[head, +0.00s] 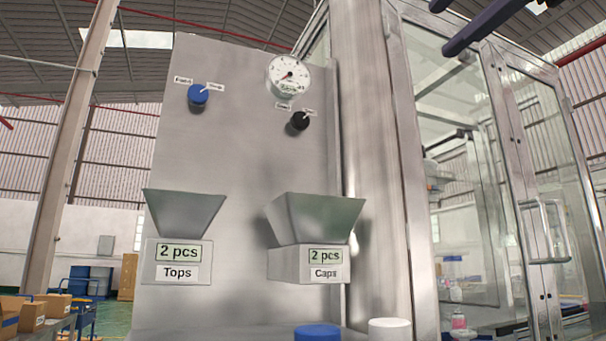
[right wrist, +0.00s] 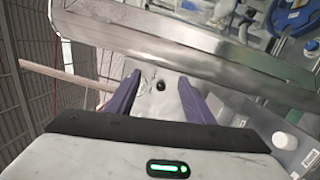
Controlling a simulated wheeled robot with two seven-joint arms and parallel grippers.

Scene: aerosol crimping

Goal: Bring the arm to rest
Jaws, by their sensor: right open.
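My right gripper (head: 440,27) shows at the top right of the head view as two dark bluish fingers, high in front of the glass enclosure. In the right wrist view its two purple fingers (right wrist: 160,77) stand well apart with nothing between their tips. A pale surface with a dark round spot shows behind the gap. I cannot tell how far off that surface is. My left gripper is not in view.
A steel panel (head: 250,150) carries a gauge (head: 289,77), a blue knob (head: 198,95) and a black knob (head: 299,121). Below are the Tops hopper (head: 184,212) and Caps hopper (head: 316,218). A glass enclosure (head: 450,120) with a door handle (head: 545,230) stands at right.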

